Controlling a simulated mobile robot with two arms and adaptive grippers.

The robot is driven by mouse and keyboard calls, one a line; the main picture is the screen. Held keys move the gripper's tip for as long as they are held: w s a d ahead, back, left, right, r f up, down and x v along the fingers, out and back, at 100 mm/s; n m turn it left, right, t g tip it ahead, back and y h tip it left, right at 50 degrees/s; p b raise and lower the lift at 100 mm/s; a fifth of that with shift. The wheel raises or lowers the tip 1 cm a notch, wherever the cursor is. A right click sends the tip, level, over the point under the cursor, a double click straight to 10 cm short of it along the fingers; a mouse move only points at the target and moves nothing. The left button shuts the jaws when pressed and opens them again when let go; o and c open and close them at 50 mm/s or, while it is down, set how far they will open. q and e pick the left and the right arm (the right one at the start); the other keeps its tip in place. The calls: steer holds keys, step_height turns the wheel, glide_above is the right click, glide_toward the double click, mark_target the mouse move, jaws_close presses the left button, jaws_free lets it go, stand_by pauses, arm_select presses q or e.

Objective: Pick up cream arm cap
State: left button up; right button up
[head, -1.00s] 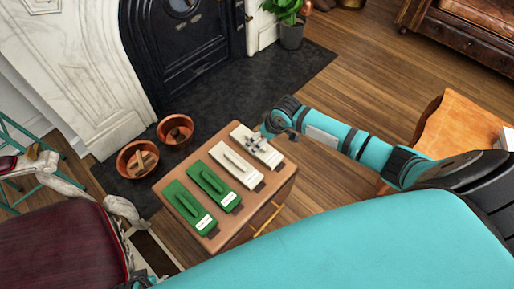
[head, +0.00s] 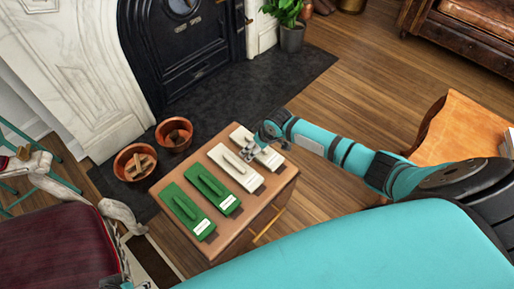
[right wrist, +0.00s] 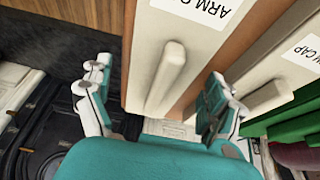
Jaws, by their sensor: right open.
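Two cream arm caps with raised bar handles lie side by side on a small wooden table (head: 254,208). My right gripper (head: 250,151) is over the right-hand cream cap (head: 271,159) and partly hides it in the head view. In the right wrist view, my right gripper (right wrist: 155,103) is open, with its fingers on either side of this cap's handle (right wrist: 166,78) and apart from it. A printed label shows on the cap. The other cream cap (head: 235,168) lies just left of it. My left gripper is not in view.
Two green caps (head: 187,211) (head: 212,191) with labels lie on the table's left half. Copper pots (head: 134,162) (head: 174,134) stand on the dark hearth behind it. A red chair (head: 50,235) is at left, an orange-topped stool (head: 455,130) at right. Wooden floor lies open behind my right arm.

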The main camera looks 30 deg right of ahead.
steer(key=c, duration=1.3)
steer(key=shift+r, duration=0.15)
